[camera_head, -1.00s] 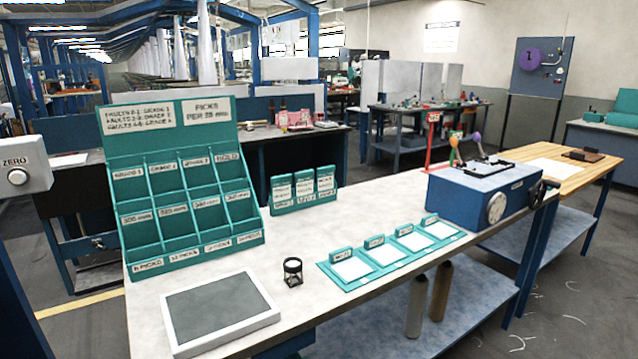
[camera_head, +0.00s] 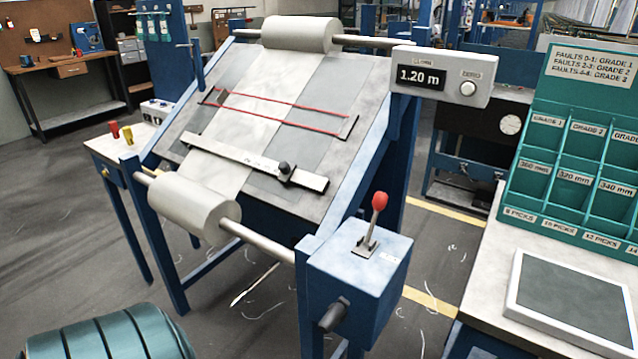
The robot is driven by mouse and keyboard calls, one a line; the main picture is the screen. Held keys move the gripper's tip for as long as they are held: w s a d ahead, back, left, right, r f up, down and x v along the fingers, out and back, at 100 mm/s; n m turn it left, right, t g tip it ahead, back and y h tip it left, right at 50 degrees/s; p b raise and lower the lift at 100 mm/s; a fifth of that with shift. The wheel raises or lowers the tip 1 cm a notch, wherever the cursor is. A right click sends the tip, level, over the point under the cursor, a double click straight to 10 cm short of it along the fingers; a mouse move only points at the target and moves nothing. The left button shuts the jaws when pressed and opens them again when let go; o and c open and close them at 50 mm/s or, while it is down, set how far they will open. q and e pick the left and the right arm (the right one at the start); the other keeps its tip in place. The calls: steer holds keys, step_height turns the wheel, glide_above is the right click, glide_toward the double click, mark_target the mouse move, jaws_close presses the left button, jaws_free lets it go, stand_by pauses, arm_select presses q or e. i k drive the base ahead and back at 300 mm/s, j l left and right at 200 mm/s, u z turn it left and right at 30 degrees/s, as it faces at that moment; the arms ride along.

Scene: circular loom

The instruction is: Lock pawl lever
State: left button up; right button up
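A lever with a red knob (camera_head: 379,201) stands nearly upright on top of a blue box (camera_head: 362,262) at the near right corner of an inclined inspection frame. Its slim metal shaft rises from a small dark bracket on the box. A dark crank or knob (camera_head: 335,314) sticks out of the box's front face. No label naming a pawl is readable here. Neither of my grippers shows in this view.
A grey fabric roll (camera_head: 195,207) lies on a bar beside the box, below the sloped board (camera_head: 300,110). A display (camera_head: 440,76) reads 1.20 m. A teal pigeonhole rack (camera_head: 580,150) and framed grey pad (camera_head: 570,300) occupy the right bench. Floor shows between frame and bench.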

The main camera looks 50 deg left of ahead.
mark_target(380, 201)
steer(key=u, duration=1.05)
